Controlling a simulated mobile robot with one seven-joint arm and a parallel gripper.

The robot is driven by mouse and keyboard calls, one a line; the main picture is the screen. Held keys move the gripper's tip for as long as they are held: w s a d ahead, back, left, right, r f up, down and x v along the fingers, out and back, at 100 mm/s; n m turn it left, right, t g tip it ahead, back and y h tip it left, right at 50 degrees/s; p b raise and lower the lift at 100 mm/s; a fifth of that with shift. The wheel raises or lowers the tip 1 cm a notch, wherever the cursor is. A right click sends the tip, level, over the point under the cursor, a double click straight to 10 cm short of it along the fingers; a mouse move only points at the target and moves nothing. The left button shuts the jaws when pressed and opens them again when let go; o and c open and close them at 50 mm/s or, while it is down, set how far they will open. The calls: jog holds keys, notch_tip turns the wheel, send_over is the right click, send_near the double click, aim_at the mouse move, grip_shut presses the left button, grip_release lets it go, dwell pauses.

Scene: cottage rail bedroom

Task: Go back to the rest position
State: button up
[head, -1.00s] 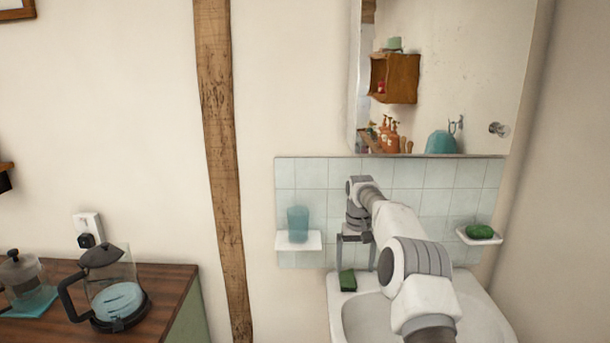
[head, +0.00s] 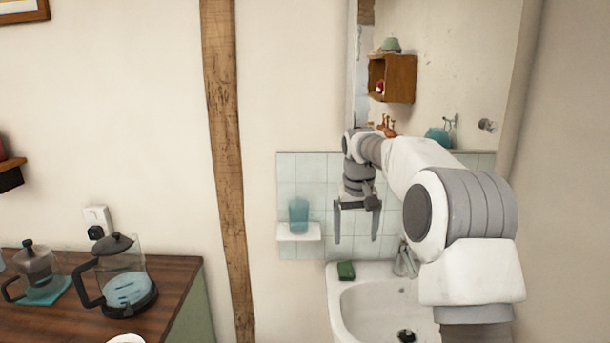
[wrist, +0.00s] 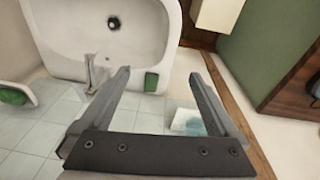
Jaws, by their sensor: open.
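My gripper (head: 356,228) is open and empty, with its fingers pointing down in front of the tiled wall, above the back of the sink. In the wrist view my gripper (wrist: 158,95) shows both fingers spread with nothing between them. A green sponge-like block (head: 346,270) lies on the sink's back left corner, below and apart from the fingers. It also shows in the wrist view (wrist: 151,82). The white sink (head: 375,300) has a tap (head: 405,262) partly hidden by my arm.
A small shelf (head: 299,232) left of the gripper holds a blue cup (head: 299,214). A mirror (head: 450,70) hangs behind my arm. A wooden counter (head: 175,275) at left carries a glass coffee pot (head: 122,280). Wall space between post and tiles is clear.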

jog(key=s+r+t, duration=0.1)
jog(key=s+r, duration=0.4)
jog(key=s, duration=0.5)
jog(key=s+r+t, duration=0.1)
jog(key=s+r, duration=0.4)
jog(key=s, duration=0.5)
jog(key=s+d+f+t, duration=0.1)
jog(key=s+f, duration=0.2)
jog(key=s, duration=0.6)
jog(key=s+d+f+t, duration=0.1)
jog(key=s+f, duration=0.2)
jog(key=s, duration=0.6)
jog(key=shift+s+m, duration=0.35)
jog(key=shift+m, duration=0.05)
jog(key=shift+f, duration=0.1)
jog(key=shift+c, duration=0.3)
